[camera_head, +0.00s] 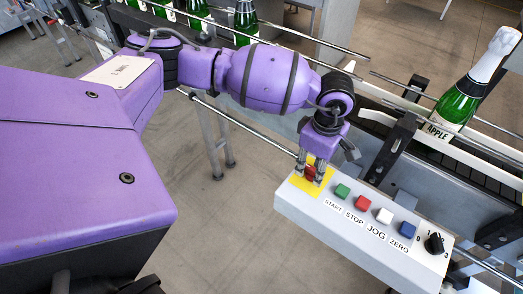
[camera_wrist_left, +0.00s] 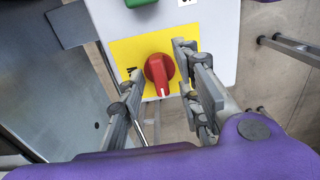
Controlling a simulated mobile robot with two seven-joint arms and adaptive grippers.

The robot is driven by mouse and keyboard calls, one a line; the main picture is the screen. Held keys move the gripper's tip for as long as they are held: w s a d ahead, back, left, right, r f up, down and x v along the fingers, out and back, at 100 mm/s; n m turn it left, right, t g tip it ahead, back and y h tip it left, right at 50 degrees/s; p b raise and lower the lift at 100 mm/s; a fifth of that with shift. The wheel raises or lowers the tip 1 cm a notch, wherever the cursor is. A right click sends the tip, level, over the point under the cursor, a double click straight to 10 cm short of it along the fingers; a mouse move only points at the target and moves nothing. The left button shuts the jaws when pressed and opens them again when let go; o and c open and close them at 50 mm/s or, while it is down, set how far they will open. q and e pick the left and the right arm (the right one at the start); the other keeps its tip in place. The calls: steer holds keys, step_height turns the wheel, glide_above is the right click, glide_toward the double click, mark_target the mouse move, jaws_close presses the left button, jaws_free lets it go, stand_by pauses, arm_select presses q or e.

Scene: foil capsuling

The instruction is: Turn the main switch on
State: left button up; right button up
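The main switch is a red rotary knob (camera_wrist_left: 160,70) with a white pointer line, on a yellow plate (camera_wrist_left: 125,48) at the end of the control box. In the wrist view the pointer is directed down in the picture. My left gripper (camera_wrist_left: 158,92) is open, with one finger on each side of the knob. A gap shows between each finger and the knob. In the head view the left gripper (camera_head: 311,172) is over the yellow plate and partly hides the red knob (camera_head: 310,173). My right gripper is not in view.
The white control box (camera_head: 345,240) also carries a green button (camera_head: 342,190), a red button (camera_head: 362,203), a white button (camera_head: 385,216), a blue button (camera_head: 408,229) and a black knob (camera_head: 434,243). Behind it runs a conveyor with rails and a green bottle (camera_head: 462,105).

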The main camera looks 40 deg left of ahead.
arm_select(q)
steer(key=shift+f, duration=0.1)
jaws_close()
